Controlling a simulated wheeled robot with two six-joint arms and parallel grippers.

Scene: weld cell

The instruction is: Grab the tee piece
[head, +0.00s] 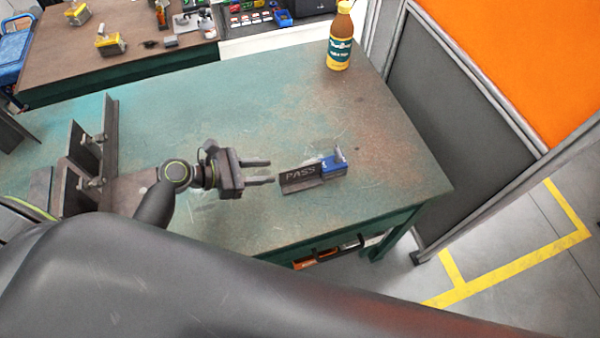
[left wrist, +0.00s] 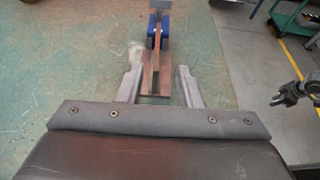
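The tee piece (head: 301,178), a dark metal section marked "PASS", lies on the green worktable (head: 230,105) against a blue block-like holder (head: 335,165). My left gripper (head: 272,171) is open and empty, its fingertips just left of the tee piece. In the left wrist view the tee piece (left wrist: 155,82) has its near end between the two spread fingers, with space on both sides. The blue holder (left wrist: 158,30) stands at its far end. A dark arm end at the right edge of the left wrist view looks like my right gripper (left wrist: 290,92); its fingers are unclear.
Upright steel sections with clamps (head: 92,150) stand at the table's left. A bottle (head: 341,38) stands at the far right corner. A grey and orange partition (head: 470,120) rises beyond the right edge. The table middle behind the gripper is clear.

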